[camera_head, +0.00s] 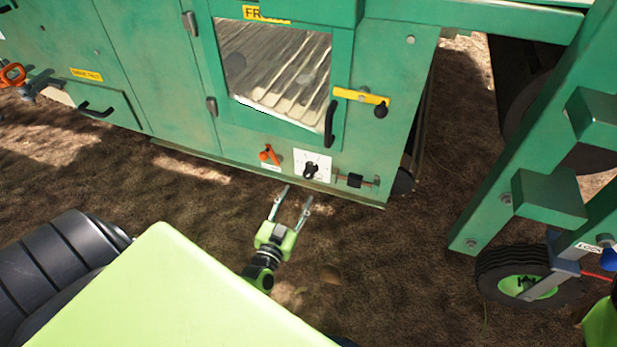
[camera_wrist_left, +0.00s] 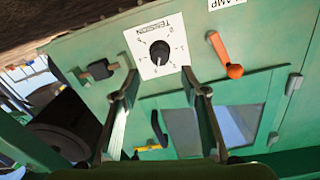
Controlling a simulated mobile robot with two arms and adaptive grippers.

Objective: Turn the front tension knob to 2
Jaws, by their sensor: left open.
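The tension knob (camera_head: 311,171) is a small black knob on a white dial plate (camera_head: 325,160), low on the green machine's front panel. In the left wrist view the knob (camera_wrist_left: 159,50) and its plate, marked TENSION with numbers, appear upside down. I cannot read surely which number the knob points to. My left gripper (camera_head: 297,193) is open and empty, in front of and below the knob in the head view. In the left wrist view the fingers (camera_wrist_left: 160,76) straddle the line to the knob, apart from it.
An orange lever (camera_head: 268,154) sits left of the dial and a black-handled latch (camera_head: 355,180) right of it. Above are a windowed door with a black handle (camera_head: 330,123) and a yellow bar (camera_head: 362,96). A green frame with a wheel (camera_head: 527,277) stands right. Bare soil lies in front.

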